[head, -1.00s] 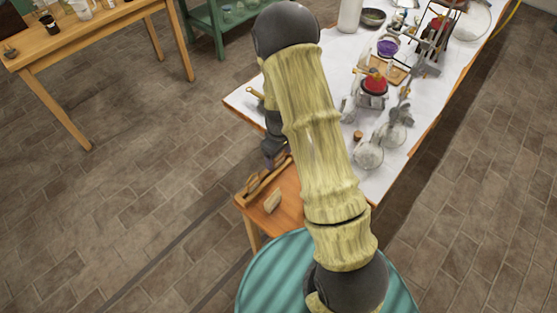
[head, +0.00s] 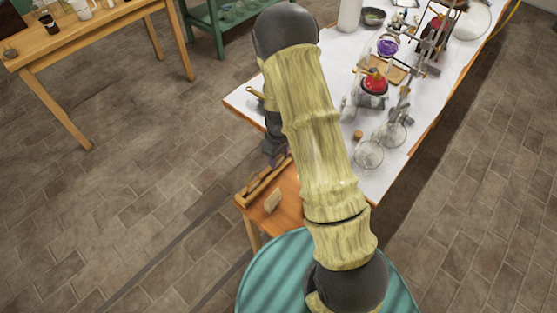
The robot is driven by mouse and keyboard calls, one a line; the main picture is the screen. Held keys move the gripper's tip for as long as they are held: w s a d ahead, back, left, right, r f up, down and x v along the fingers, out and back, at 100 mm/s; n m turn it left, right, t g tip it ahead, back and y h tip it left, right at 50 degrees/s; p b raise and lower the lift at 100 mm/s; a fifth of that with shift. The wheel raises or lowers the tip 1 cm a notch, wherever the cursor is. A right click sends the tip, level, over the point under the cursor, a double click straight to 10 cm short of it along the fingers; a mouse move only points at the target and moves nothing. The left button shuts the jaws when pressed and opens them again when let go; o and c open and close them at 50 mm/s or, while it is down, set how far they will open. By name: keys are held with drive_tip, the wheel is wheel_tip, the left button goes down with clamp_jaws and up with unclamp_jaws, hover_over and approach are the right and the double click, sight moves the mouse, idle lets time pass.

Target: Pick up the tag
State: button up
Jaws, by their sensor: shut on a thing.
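My gripper (head: 275,157) is a dark shape beside my pale arm, above the far end of a narrow wooden tray (head: 263,184) on the small wooden table. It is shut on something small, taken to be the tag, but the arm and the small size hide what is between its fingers. I cannot make out the tag clearly. A pale wedge-shaped piece (head: 272,201) lies on the table in front of the tray, apart from the gripper.
A white-topped bench (head: 386,170) with glass flasks (head: 368,153), a red-filled flask (head: 373,86) and metal stands is close on the right. A wooden table (head: 90,45) with cups stands at back left. The tiled floor (head: 140,190) at left is clear.

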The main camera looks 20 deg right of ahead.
drive_tip(key=shift+s+a+r, duration=0.1)
wheel_tip(320, 180, up, 10)
drive_tip(key=shift+f+b, duration=0.1)
drive_tip(key=shift+b, duration=0.4)
idle(1.2)
drive_tip(key=s+a+r+m+g+p, duration=0.1)
drive_tip(key=s+r+m+p, duration=0.1)
drive_tip(key=s+m+p, duration=0.3)
drive_tip(key=s+a+r+m+g+p, duration=0.1)
drive_tip(key=s+r+m+p, duration=0.2)
drive_tip(key=s, duration=0.8)
drive_tip(key=m+p, duration=0.2)
drive_tip(key=p, duration=0.1)
drive_tip(key=shift+a+y, duration=0.2)
drive_tip(key=shift+y, duration=0.2)
drive_tip(key=shift+d+r, duration=0.1)
